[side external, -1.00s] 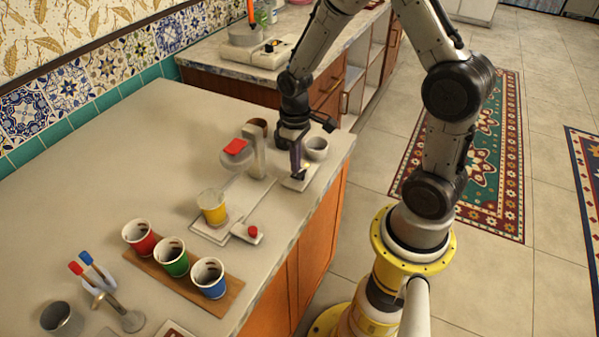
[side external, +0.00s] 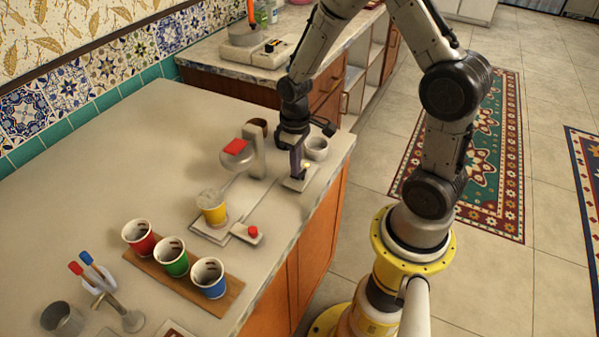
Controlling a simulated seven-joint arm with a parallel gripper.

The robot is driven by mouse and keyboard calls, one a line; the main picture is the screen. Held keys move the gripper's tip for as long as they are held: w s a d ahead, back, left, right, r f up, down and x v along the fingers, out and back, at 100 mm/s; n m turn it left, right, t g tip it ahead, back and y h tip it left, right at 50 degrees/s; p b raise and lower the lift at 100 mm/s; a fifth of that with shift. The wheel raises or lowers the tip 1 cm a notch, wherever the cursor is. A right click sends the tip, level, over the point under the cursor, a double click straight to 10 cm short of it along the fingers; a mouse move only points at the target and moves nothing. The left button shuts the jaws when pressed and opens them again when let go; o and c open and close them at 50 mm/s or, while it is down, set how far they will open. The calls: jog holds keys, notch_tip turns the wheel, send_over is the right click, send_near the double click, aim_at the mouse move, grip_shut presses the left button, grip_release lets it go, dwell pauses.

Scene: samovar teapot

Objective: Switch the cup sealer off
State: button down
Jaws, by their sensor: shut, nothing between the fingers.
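The cup sealer (side external: 256,160) stands on the counter, a grey column with a round head and a red square (side external: 236,146) on top. A yellow cup (side external: 214,215) stands upright on its base plate, its top covered by something pale. A small white box with a red button (side external: 253,232) lies in front of the plate. A pale switch plate (side external: 291,184) with a small glowing light (side external: 305,167) lies near the counter's right edge. My gripper (side external: 297,175) points down, shut and empty, over this plate beside the light. I cannot tell whether its tips touch the plate; the fingers partly hide it.
A grey bowl (side external: 317,148) stands close behind my gripper. A wooden board (side external: 230,298) carries red, green and blue cups at the front. A metal cup (side external: 62,320) and a holder with red and blue-tipped sticks stand front left. The counter's left middle is clear.

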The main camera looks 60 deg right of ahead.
jog(key=shift+f, duration=0.5)
jog(key=shift+r, duration=3.55)
